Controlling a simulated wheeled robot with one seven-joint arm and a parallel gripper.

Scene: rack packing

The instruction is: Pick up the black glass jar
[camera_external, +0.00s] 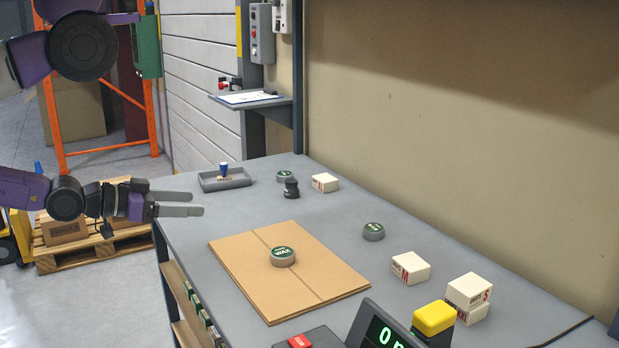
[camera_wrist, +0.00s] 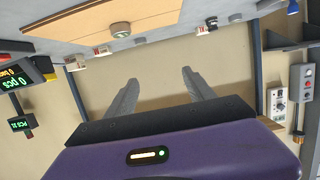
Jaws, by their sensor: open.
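The black glass jar (camera_external: 291,188) stands upright near the far end of the grey table, between a green-topped tin and a white box. It also shows, small and dark, near the top of the wrist view (camera_wrist: 213,23). My gripper (camera_external: 196,204) is open and empty at the table's left edge, to the left of the jar and well apart from it. In the wrist view its two fingers (camera_wrist: 162,82) are spread with nothing between them.
A green-topped tin (camera_external: 285,176) and a white box (camera_external: 325,182) stand close to the jar. A grey tray (camera_external: 225,181) holds a blue-handled stamp. Flat cardboard (camera_external: 232,262) bears another tin (camera_external: 283,256). More boxes (camera_external: 411,267) stand at the right. The wall (camera_external: 450,130) rises behind.

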